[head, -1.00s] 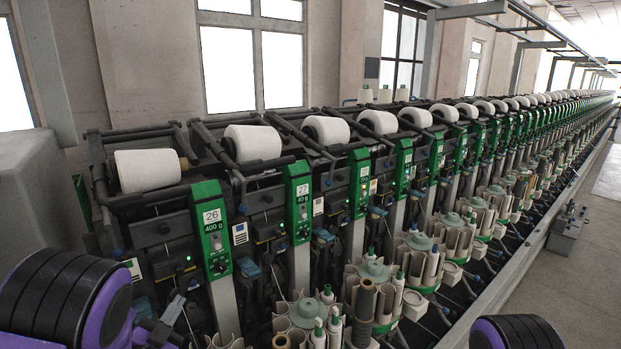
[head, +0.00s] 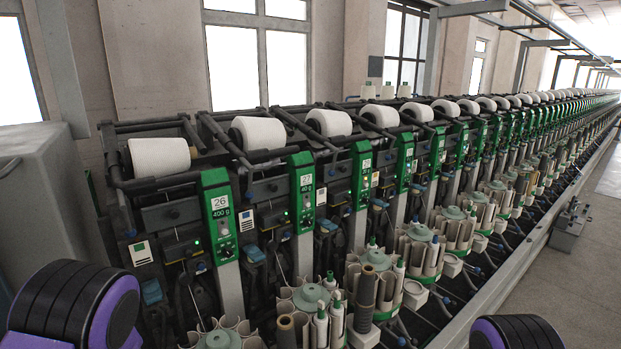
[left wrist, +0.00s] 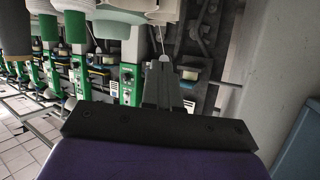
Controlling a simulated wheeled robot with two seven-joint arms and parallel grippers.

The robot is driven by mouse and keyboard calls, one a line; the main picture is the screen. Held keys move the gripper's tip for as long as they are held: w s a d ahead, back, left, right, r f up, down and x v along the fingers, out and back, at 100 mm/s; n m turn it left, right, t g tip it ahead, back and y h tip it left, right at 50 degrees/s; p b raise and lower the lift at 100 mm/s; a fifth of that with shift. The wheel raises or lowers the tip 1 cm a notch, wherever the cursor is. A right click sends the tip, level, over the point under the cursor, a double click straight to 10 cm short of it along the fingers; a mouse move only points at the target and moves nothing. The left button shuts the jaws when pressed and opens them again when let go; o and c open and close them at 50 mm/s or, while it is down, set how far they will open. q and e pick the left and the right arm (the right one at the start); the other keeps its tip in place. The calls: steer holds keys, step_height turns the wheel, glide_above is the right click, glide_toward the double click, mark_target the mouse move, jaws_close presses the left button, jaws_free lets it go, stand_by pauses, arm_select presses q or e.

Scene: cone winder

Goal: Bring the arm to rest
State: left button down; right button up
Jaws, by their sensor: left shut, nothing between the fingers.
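My left arm shows in the head view only as a black and purple link at the lower left corner; its fingers are not visible there. In the left wrist view my left gripper (left wrist: 163,82) is shut and empty, with machine parts beyond its tips. My right arm shows only as a black and purple link at the bottom right of the head view, and its gripper is out of frame. The cone winder (head: 222,215) runs from the left into the far right, with white yarn cones (head: 160,157) along its top.
Round bobbin magazines (head: 310,297) line the winder's front low down, some holding tubes. A dark brown tube (head: 366,290) stands upright there. A grey housing (head: 45,190) is at the left. Open floor (head: 580,270) lies to the right of the winder's rail.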

arm_select(q)
steer(key=s+d+f+n+g+y+b, duration=0.1)
steer(key=s+f+n+g+b, duration=0.5)
steer(key=s+f, duration=1.9)
steer(key=s+g+b, duration=0.3)
steer(key=g, duration=0.1)
steer(key=shift+s+d+f, duration=0.35)
steer(key=shift+f, duration=0.05)
